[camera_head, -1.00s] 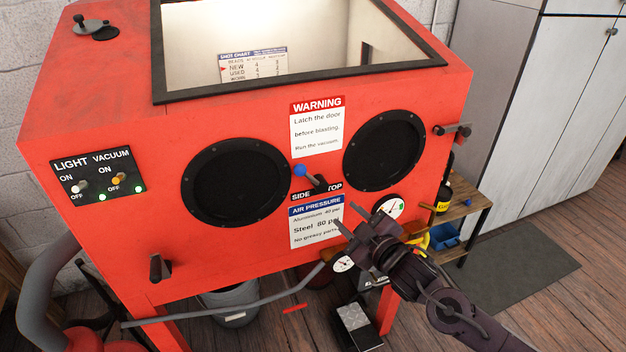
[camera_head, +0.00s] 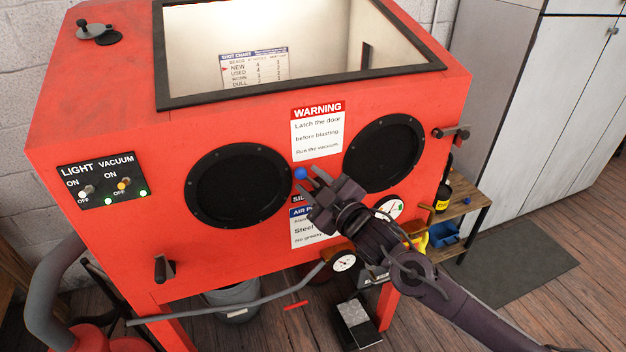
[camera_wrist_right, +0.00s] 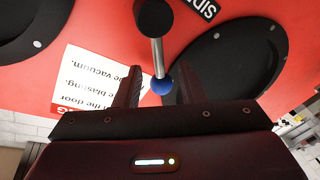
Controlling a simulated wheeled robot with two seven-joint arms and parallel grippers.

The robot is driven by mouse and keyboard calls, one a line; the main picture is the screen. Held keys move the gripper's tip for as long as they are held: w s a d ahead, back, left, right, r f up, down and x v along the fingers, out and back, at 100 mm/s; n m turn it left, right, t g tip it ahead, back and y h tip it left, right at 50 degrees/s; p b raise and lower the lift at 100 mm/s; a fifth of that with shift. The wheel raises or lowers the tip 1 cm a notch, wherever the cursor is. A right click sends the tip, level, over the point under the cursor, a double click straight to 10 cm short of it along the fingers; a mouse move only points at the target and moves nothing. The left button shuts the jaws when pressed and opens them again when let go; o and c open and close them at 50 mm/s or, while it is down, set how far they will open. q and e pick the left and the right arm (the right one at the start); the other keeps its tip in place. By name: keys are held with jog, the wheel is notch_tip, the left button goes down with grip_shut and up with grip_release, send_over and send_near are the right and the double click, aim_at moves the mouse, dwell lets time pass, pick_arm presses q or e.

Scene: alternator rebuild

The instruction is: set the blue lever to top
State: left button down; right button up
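The blue lever's ball (camera_head: 301,173) shows on the red cabinet front between the two black round ports. In the earlier head view the lever leans up and left, on the SIDE side of the SIDE/TOP label. My right gripper (camera_head: 313,183) is open just right of the ball and hides the lever's pivot and the word TOP. In the right wrist view, the blue ball (camera_wrist_right: 161,86) on its metal rod lies between the spread fingers of my right gripper (camera_wrist_right: 157,76), nearer the right-hand finger. I cannot tell whether they touch. My left gripper is not in view.
The red cabinet (camera_head: 110,230) has a warning sign (camera_head: 317,131) above the lever and a half-covered air pressure sign (camera_head: 303,236) below. Gauges (camera_head: 344,263) sit near my right arm. A light and vacuum switch panel (camera_head: 103,180) is at left.

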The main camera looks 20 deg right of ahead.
jog(key=shift+w, duration=0.1)
grip_shut()
jog(key=shift+r, duration=0.15)
dwell(0.3)
